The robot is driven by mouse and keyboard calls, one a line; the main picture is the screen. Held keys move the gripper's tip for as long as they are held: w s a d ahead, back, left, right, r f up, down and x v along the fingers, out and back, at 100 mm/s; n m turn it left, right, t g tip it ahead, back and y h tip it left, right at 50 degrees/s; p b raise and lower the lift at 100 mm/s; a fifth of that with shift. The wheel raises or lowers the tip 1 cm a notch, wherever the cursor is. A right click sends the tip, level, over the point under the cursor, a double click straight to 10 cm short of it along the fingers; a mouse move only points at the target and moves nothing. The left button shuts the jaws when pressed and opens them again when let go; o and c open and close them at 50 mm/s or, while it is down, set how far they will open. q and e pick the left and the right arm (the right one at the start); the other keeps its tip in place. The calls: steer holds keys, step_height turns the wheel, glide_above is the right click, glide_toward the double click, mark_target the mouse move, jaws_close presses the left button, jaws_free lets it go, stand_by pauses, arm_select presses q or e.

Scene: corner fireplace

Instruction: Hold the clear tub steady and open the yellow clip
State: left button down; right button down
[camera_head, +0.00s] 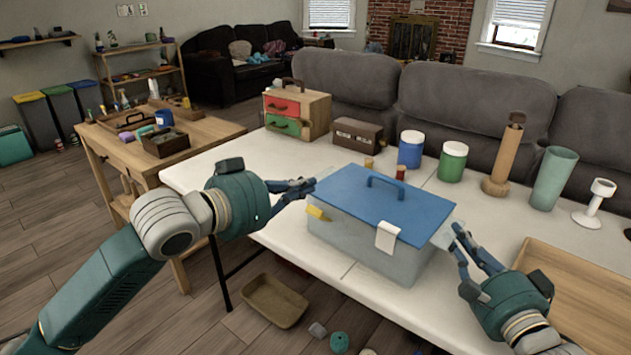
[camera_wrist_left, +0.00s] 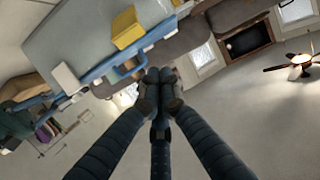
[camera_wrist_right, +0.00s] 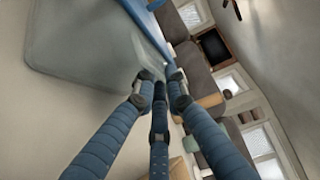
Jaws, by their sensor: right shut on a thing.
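The clear tub (camera_head: 358,249), a translucent grey box, stands on the white table under a blue lid (camera_head: 372,203) with a loop handle. The yellow clip (camera_head: 318,212) is on the tub's left end, near the lid edge; it also shows in the left wrist view (camera_wrist_left: 127,28). A white clip (camera_head: 387,237) is on the front side. My left gripper (camera_head: 303,187) is beyond the tub's left end, its fingertips together and empty, apart from the yellow clip. My right gripper (camera_head: 458,238) is shut on the clear tub's edge at the right end; the exact contact is partly hidden.
A wooden tray (camera_head: 570,290) lies to the right, close to my right arm. Behind the tub stand a blue jar (camera_head: 411,150), a green jar (camera_head: 453,162), a small brown case (camera_head: 357,135) and a drawer box (camera_head: 298,112). The table left of the tub is clear.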

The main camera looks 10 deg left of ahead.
arm_select(q)
steer(key=shift+s+a, duration=0.4)
steer(key=shift+s, duration=0.3)
steer(key=shift+s+a, duration=0.4)
steer(key=shift+s, duration=0.25)
steer(key=shift+s+a, duration=0.4)
steer(key=shift+s, duration=0.3)
arm_select(e)
steer(key=shift+f, duration=0.1)
steer(key=c, duration=1.7)
jaws_free()
steer(key=shift+o, duration=0.2)
steer(key=o, duration=0.5)
